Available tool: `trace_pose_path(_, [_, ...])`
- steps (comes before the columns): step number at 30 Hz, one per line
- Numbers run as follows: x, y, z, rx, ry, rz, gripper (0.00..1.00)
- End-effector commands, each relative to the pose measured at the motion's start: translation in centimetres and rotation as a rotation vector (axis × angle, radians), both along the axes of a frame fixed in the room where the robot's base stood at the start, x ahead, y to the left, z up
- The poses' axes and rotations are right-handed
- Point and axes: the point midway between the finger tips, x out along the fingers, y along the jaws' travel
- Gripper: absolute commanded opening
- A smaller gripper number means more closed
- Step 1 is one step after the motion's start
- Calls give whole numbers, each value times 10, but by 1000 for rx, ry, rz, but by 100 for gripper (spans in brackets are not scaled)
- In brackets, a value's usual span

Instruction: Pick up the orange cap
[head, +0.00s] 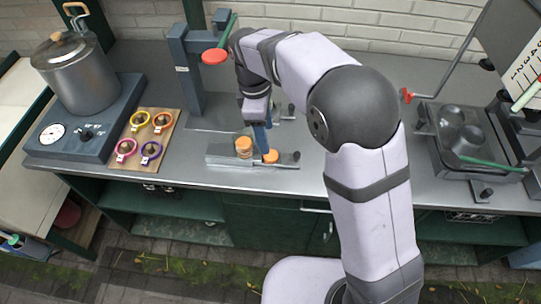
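Two orange round pieces stand on a grey metal fixture (225,157) on the counter, and I cannot tell for sure which is the cap. The left orange piece (243,146) is taller and looks like a stack. The right orange piece (270,156) is lower, near the fixture's right end. My gripper (266,148) points down with its blue fingers just above or at the right orange piece. Whether the fingers touch it or are closed around it is too small to tell.
A steel pot (78,80) stands on a hotplate (75,138) at left. Several coloured rings lie on a wooden board (135,160). A blue-grey post (187,85) with a red-knobbed lever (215,57) rises behind my gripper. A metal mould (455,140) is at right.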

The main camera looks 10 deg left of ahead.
Motion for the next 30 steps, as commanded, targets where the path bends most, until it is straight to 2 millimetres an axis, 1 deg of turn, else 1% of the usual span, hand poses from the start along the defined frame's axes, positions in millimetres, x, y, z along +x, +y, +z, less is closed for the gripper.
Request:
trace_pose_path(7, [-1,-3,-17,-2,3,-3,56])
trace_pose_path(13, [-1,-4,-22,-1,1,-4,56])
trace_pose_path(16, [-2,-5,-27,-2,2,-4,56])
trace_pose_path(24, [-6,-10,-60,-2,2,-4,56])
trace_pose_path(27, [-6,-11,-68,-2,2,-4,56])
trace_pose_path(30, [-6,-11,-72,0,0,-5,56])
